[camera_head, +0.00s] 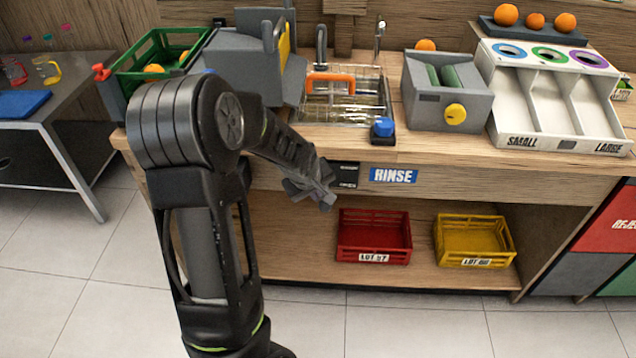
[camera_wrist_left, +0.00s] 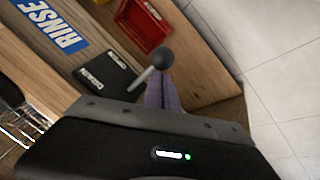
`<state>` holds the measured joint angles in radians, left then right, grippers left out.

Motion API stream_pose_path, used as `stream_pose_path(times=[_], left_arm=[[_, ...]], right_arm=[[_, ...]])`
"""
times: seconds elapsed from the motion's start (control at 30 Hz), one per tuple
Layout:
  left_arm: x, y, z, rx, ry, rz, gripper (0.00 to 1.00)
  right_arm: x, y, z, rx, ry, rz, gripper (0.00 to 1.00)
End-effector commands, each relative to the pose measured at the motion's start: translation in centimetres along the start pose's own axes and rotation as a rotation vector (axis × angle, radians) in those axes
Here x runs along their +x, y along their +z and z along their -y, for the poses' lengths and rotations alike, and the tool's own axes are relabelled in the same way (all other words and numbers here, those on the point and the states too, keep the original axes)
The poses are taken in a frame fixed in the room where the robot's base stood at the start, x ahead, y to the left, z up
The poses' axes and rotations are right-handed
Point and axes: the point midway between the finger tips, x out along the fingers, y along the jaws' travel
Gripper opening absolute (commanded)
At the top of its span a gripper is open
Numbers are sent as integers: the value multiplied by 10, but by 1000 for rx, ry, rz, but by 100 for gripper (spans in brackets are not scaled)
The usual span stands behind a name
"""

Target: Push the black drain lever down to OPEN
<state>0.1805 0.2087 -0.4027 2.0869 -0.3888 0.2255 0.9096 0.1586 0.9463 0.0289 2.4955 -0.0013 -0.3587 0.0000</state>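The black drain plate (camera_head: 345,169) is on the counter front, left of the blue RINSE sign. In the left wrist view the plate (camera_wrist_left: 106,73) carries a DRAIN label and a smaller white label too small to read surely. The drain lever (camera_wrist_left: 163,58) has a grey shaft and a dark ball knob, and sticks out from the plate. My left gripper (camera_head: 322,193) is in front of and just below the plate. In the wrist view its fingers (camera_wrist_left: 161,92) show together as one narrow piece, shut, close to the lever; contact cannot be told. My right gripper is not in view.
The RINSE sign (camera_head: 394,175) is right of the plate. A red crate (camera_head: 374,257) and a yellow crate (camera_head: 474,262) stand on the lower shelf. Above are the sink (camera_head: 345,112), a blue button (camera_head: 382,128) and the grey juicer (camera_head: 447,107). The floor in front is clear.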

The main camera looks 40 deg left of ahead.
Motion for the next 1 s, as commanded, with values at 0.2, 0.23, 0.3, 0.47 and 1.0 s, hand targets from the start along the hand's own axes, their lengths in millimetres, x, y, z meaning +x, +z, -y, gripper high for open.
stream_pose_path(times=[0.2, 0.23, 0.3, 0.47, 1.0], left_arm=[[6, 13, 3, 8, -12, 24, 0], [6, 13, 3, 9, -13, 24, 0], [6, 13, 3, 8, -12, 24, 0], [2, 10, 1, 7, -11, 20, 0], [-9, 2, -3, 4, -7, 12, 0]], right_arm=[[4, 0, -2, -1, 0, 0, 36], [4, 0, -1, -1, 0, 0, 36], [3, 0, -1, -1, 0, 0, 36], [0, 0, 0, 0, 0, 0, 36], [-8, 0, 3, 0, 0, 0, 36]])
